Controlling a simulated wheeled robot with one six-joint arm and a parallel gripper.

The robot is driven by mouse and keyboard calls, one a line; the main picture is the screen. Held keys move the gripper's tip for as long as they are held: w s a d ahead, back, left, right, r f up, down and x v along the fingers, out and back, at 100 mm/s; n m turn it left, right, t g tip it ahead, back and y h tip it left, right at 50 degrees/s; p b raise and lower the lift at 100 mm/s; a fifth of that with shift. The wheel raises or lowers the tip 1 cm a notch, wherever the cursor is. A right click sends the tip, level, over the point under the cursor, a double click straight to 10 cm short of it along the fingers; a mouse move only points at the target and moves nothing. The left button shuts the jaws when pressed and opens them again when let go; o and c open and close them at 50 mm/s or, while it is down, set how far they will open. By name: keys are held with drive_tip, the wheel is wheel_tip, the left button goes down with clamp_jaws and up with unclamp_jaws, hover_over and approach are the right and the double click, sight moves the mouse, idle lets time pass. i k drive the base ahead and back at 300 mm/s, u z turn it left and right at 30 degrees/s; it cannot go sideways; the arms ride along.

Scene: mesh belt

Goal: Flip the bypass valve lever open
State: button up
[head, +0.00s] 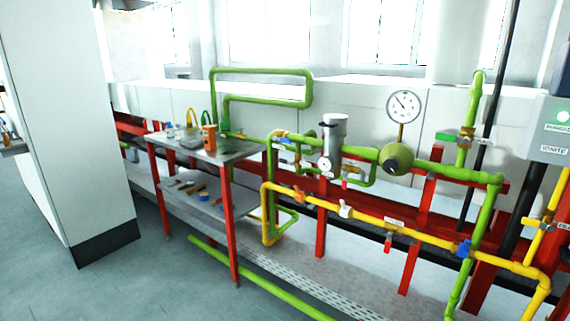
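Several valves sit on the green and yellow pipes in the head view, but their tags are too small to read, so I cannot tell which lever is the bypass lever. A green pipe loop (371,181) runs below the grey cylinder (334,138), with small fittings beside it. The yellow pipe (419,235) carries an orange handle (300,196), a white fitting (345,210), a red handle (388,246) and a blue handle (463,248). Another valve (466,134) sits on the upright green pipe. Lever positions are unclear. My gripper is not in view.
A red-legged steel table (222,157) with an orange cup (209,138) stands left of the pipes. A low green pipe (262,283) runs along the floor edge. A white cabinet (62,120) stands at left. Grey floor (150,285) is clear in front.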

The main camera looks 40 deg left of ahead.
sight(281, 160)
drive_tip(key=u, duration=0.55)
drive_tip(key=k, duration=0.65)
drive_tip(key=u, duration=1.1)
drive_tip(key=i, duration=0.75)
drive_tip(key=u, duration=0.45)
drive_tip(key=i, duration=0.75)
drive_tip(key=z, duration=0.55)
drive_tip(key=i, duration=0.55)
drive_tip(key=z, duration=1)
drive_tip(key=i, duration=0.4)
drive_tip(key=z, duration=0.4)
